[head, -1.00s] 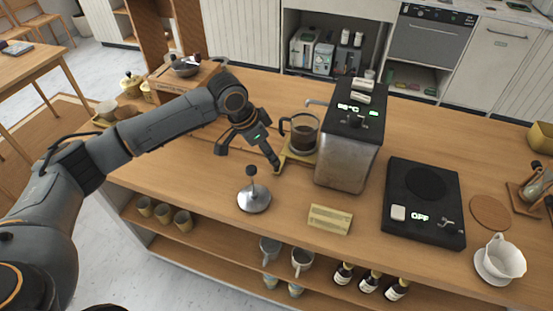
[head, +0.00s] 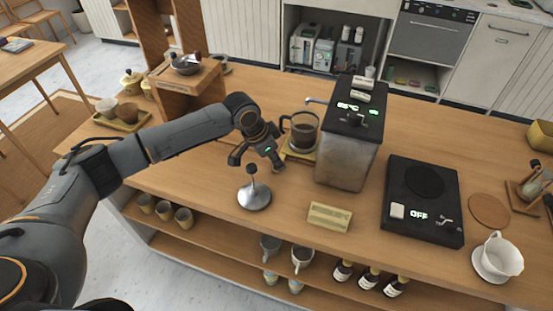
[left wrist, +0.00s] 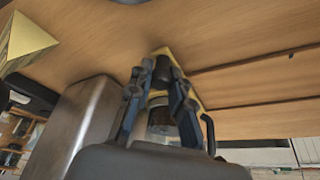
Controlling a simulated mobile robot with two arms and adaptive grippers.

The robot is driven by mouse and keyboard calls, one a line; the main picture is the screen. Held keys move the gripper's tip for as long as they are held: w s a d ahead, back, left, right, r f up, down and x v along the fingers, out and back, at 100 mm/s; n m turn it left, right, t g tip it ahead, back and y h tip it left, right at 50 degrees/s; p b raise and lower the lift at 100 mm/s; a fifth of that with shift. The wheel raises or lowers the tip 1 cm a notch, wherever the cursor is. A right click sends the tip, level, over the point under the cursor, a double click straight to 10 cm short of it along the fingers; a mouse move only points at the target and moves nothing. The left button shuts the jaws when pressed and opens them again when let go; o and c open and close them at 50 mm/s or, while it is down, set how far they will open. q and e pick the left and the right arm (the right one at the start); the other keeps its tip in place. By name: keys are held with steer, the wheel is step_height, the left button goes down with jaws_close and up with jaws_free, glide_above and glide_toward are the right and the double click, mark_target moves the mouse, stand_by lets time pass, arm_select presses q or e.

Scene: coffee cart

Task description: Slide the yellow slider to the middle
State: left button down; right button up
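The yellow piece (head: 290,153) that best fits the slider lies on the counter under and beside the glass carafe (head: 304,131), left of the steel machine. My right gripper is not in view.
A metal tamper (head: 254,195) stands upright close in front of my left gripper. The steel machine (head: 345,150) stands right of the carafe. The counter left of the tamper is clear.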

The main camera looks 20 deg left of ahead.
arm_select(q)
steer(key=shift+a, duration=0.7)
steer(key=a, duration=0.5)
steer(key=a+p, duration=0.1)
steer(key=a, duration=1)
steer(key=shift+w+a, duration=0.3)
steer(key=c, duration=1.2)
jaws_free()
steer(key=shift+r, duration=0.1)
steer(key=v, duration=1.2)
